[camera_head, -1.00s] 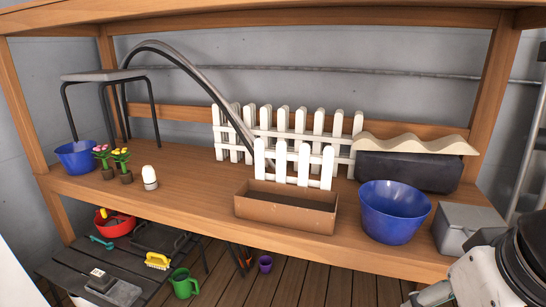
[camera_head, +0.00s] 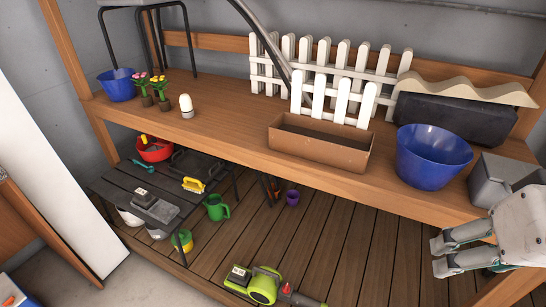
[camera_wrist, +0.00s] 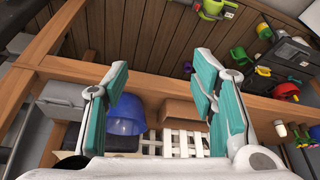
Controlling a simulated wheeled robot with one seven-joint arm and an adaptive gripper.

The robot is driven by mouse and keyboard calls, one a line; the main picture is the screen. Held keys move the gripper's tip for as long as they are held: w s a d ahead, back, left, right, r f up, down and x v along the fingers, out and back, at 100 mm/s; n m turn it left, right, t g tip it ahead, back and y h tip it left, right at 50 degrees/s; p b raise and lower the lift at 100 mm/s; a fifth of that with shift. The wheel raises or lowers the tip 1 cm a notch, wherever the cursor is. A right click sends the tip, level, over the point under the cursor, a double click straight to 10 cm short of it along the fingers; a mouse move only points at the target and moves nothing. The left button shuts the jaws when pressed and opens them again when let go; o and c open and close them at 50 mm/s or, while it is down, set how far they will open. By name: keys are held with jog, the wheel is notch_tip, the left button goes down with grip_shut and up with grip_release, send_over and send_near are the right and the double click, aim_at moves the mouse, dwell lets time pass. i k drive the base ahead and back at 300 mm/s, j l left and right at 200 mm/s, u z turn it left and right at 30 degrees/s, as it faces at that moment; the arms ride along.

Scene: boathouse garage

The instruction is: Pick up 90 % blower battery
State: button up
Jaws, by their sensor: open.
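A grey battery-like block with a pale label (camera_head: 143,194) sits on a grey charger-like base (camera_head: 160,211) on the low dark table (camera_head: 110,187) at left. A similar dark block with a white label (camera_head: 238,274) sits at the rear of the green leaf blower (camera_head: 264,286) on the plank floor. Charge readings are too small to read. The blower also shows at the top of the wrist view (camera_wrist: 212,9). My gripper (camera_head: 438,257) is open and empty at the right, in front of the shelf and far from both blocks. Its teal-padded fingers frame the wrist view (camera_wrist: 158,75).
The wooden shelf (camera_head: 230,142) spans above the low table and floor, holding a blue bowl (camera_head: 432,157), a brown planter box (camera_head: 320,145) and white fencing. A yellow brush (camera_head: 193,185), red bowl (camera_head: 155,149) and green watering can (camera_head: 216,207) are below. Middle floor planks are clear.

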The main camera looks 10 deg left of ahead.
aim_at(240, 278)
jog(key=i+j+u, duration=0.1)
jog(key=u, duration=0.35)
jog(key=i+u, duration=0.2)
jog(key=u, duration=0.25)
jog(key=i+u, duration=0.15)
jog(key=u, duration=0.3)
